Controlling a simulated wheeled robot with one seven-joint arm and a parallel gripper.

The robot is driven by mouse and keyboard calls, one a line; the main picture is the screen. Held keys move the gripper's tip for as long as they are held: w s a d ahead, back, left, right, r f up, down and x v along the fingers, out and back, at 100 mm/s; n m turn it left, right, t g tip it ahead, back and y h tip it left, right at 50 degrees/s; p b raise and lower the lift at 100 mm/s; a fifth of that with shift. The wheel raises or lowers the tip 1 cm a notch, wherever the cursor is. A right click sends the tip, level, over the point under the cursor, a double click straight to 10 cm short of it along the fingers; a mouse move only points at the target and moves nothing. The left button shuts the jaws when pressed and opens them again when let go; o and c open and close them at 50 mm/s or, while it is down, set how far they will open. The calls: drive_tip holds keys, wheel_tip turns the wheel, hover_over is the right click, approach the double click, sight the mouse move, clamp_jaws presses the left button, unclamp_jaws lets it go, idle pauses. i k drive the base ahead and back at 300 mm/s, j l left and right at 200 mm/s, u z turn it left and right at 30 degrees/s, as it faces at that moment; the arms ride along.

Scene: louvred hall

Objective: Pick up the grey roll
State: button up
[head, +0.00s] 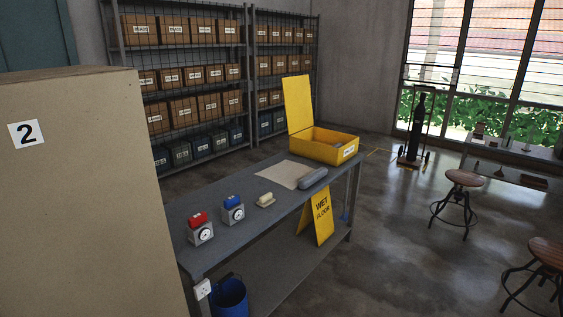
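The grey roll (313,178) lies on its side on the grey workbench (262,222), close to the bench's right-hand edge. It sits beside a flat beige sheet (284,174), and I cannot tell whether they touch. An open yellow box (322,148) with its lid raised stands just behind the roll. My gripper is not in the head view, so its state and place do not show.
A large cardboard-coloured box marked 2 (90,200) blocks the near left. Gauges with red (199,228) and blue (232,209) tops and a small cream object (265,200) stand on the bench. A wet-floor sign (319,216) and stools (458,195) stand right; floor between is open.

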sight(305, 182)
drive_tip(key=i+z, duration=0.25)
drive_tip(key=i, duration=0.3)
drive_tip(key=i+z, duration=0.2)
drive_tip(key=i, duration=0.3)
drive_tip(key=i+j+z, duration=0.25)
drive_tip(key=i, duration=0.3)
drive_tip(key=i+l+u, duration=0.2)
drive_tip(key=i, duration=0.25)
drive_tip(key=i+l+u, duration=0.15)
drive_tip(key=i, duration=0.3)
drive_tip(key=i+u, duration=0.1)
drive_tip(key=u, duration=0.3)
drive_tip(key=i+u, duration=0.15)
drive_tip(key=u, duration=0.3)
drive_tip(key=i+l+u, duration=0.1)
drive_tip(key=u, duration=0.3)
drive_tip(key=i+l+u, duration=0.1)
drive_tip(key=u, duration=0.35)
drive_tip(key=i+l+u, duration=0.15)
drive_tip(key=u, duration=0.2)
drive_tip(key=i+l+u, duration=0.1)
drive_tip(key=u, duration=0.2)
